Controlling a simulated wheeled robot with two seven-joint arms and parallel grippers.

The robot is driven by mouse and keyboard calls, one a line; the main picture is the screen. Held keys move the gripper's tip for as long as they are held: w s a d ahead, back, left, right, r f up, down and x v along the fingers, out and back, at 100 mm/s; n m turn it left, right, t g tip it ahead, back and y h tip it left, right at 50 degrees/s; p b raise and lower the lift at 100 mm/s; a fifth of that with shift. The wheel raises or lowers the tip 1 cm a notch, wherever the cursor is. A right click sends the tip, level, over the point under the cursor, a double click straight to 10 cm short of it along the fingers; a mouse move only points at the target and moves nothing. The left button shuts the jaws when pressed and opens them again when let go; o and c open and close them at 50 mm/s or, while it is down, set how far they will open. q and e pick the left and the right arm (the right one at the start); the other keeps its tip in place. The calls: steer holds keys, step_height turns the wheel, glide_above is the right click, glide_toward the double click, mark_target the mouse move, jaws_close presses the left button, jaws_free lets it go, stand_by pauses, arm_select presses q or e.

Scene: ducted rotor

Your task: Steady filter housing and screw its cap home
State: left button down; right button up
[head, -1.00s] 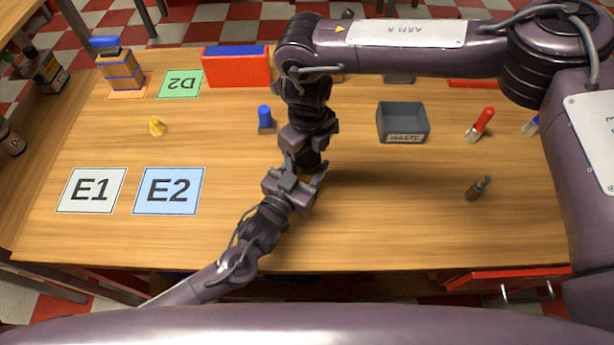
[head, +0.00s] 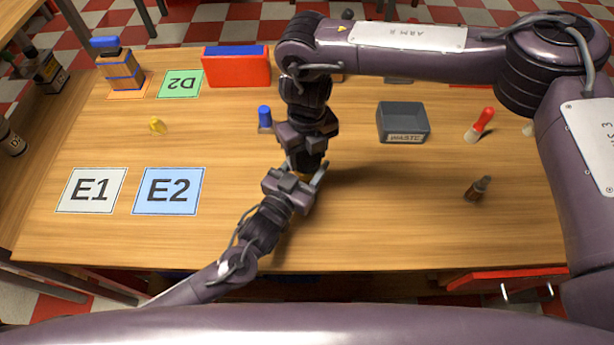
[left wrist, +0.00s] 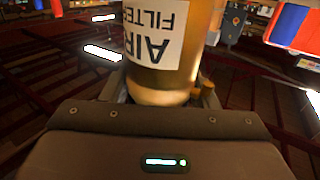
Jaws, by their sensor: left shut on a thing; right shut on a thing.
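The filter housing is an amber cylinder with a white label reading AIR FILTER, upside down in the left wrist view (left wrist: 165,75). In the head view only a small amber patch of the housing (head: 303,177) shows between the grippers. My left gripper (head: 300,182) is shut on the housing, low at the middle of the table. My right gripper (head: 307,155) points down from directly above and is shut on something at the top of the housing. The cap is hidden by the gripper and wrist, so its seating cannot be seen.
A blue-topped object (head: 265,117) stands close left of my right gripper. A grey waste bin (head: 403,122), a red-handled brush (head: 480,125) and a small brown-and-grey item (head: 478,190) lie to the right. Mats E1 (head: 91,190) and E2 (head: 168,191) are clear.

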steer(key=o, duration=1.1)
steer(key=shift+r, duration=0.15)
steer(key=shift+r, duration=2.15)
steer(key=shift+c, duration=0.6)
steer(key=shift+r+n, duration=0.3)
steer(key=shift+r, duration=0.05)
step_height(320, 180, up, 3)
steer(key=n, duration=0.2)
steer(key=shift+f+n, duration=0.1)
steer(key=shift+n, duration=0.3)
